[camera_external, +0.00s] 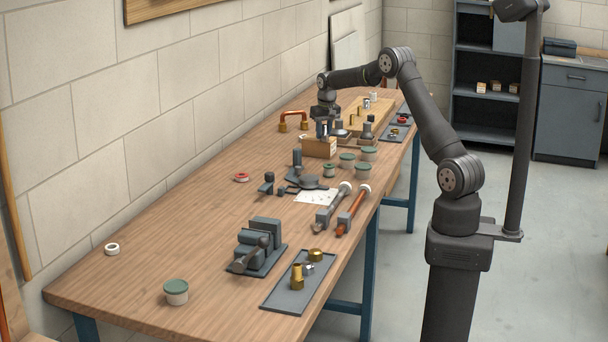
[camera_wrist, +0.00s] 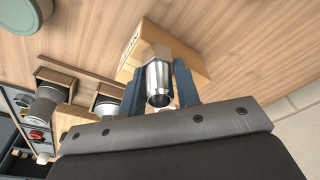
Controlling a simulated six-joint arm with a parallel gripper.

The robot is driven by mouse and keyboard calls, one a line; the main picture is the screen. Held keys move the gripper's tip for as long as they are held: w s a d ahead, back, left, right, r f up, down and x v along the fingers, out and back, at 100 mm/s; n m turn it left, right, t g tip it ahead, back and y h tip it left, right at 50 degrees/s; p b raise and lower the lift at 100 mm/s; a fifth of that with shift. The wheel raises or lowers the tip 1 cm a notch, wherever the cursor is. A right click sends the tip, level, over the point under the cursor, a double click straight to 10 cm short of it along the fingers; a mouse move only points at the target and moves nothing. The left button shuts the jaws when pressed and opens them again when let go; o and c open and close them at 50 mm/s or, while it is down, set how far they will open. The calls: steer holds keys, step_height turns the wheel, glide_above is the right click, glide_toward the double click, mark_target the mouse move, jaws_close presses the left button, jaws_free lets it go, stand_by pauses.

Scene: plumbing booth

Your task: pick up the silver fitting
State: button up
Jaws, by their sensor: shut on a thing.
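The silver fitting (camera_wrist: 158,80) is a short metal cylinder with an open end and a wider collar. In the wrist view it sits between the two blue-grey fingers of my gripper (camera_wrist: 158,90), which are shut on it. The fitting is too small and covered there to make out clearly. I cannot tell whether it touches the box.
Green-lidded tubs (camera_external: 363,171) stand just in front of the box. A copper pipe bend (camera_external: 293,117) lies behind it, to the left. Wooden holders with metal parts (camera_wrist: 55,85) are beside my gripper. A vise (camera_external: 258,247) and a tray (camera_external: 285,297) with brass fittings are nearer.

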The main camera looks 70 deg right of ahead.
jaws_close()
steer(key=shift+r, duration=0.5)
steer(key=r, duration=0.3)
steer(key=shift+s+d+r, duration=0.15)
steer(key=shift+s+r, duration=0.05)
steer(key=shift+r, duration=0.15)
steer(key=shift+s+d+r+m, duration=0.6)
steer(key=shift+s+d+r, duration=0.75)
steer(key=shift+s, duration=1.2)
steer(key=shift+s+d+r+m, duration=0.65)
steer(key=shift+s+r, duration=1.2)
steer(key=shift+s, duration=0.65)
steer(key=w+a+f, duration=0.1)
steer(key=w+f, duration=0.1)
steer(key=w, duration=0.1)
steer(key=w+a+f, duration=0.1)
steer(key=w+f, duration=0.1)
steer(key=w, duration=0.2)
steer(key=w+a+f, duration=0.2)
steer(key=w, duration=0.1)
steer(key=shift+w+f, duration=0.2)
steer(key=shift+f, duration=2.2)
